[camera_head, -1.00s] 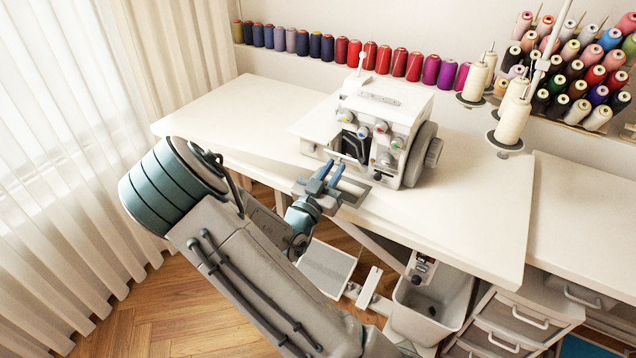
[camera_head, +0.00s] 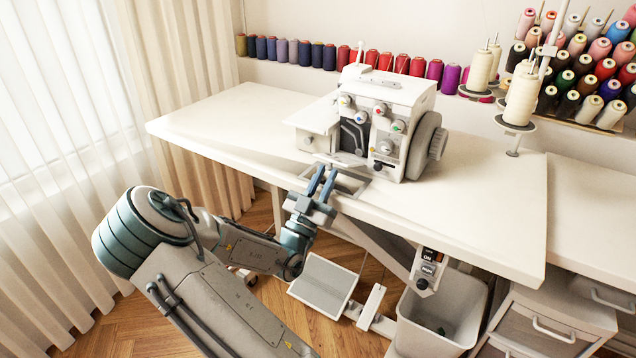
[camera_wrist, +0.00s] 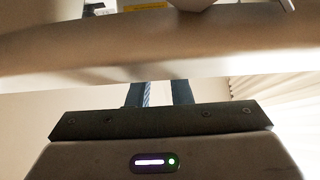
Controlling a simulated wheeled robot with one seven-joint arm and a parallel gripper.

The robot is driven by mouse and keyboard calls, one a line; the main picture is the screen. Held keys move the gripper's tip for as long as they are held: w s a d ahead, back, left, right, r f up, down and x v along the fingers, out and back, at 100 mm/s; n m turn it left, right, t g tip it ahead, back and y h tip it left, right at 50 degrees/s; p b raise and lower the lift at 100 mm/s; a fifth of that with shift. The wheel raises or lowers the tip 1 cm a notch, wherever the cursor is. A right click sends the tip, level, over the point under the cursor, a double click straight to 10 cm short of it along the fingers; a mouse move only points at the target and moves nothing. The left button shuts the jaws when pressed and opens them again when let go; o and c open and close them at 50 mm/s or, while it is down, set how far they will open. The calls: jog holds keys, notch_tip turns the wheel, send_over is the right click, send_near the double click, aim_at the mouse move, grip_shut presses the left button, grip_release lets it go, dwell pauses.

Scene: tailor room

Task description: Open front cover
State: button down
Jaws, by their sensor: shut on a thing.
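The white sewing machine (camera_head: 388,97) stands on the table, with coloured dials on its face. Dark inner parts (camera_head: 352,137) show through an opening at its lower front. The front cover (camera_head: 330,159) seems to be the pale, low piece at the foot of that opening; its outline is hard to make out. My gripper (camera_head: 325,172) is at the table's front edge, just before and below the opening, its two blue fingers pointing up at the machine. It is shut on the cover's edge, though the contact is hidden. In the wrist view the fingers (camera_wrist: 160,93) run up behind a pale, blurred edge.
The white table (camera_head: 215,110) has free room left of the machine. Cream thread cones (camera_head: 520,98) stand on holders at right. Spools line the back wall. Below are a pedal plate (camera_head: 322,283), a grey bin (camera_head: 440,318) and a drawer unit (camera_head: 548,330).

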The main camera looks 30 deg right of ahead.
jog(key=shift+w+f, duration=0.1)
jog(key=shift+f, duration=0.25)
jog(key=c, duration=1.3)
grip_release()
jog(key=shift+f, duration=0.1)
jog(key=shift+c, duration=0.2)
jog(key=v, duration=1.3)
jog(key=shift+a+b, duration=0.3)
jog(key=shift+f, duration=0.1)
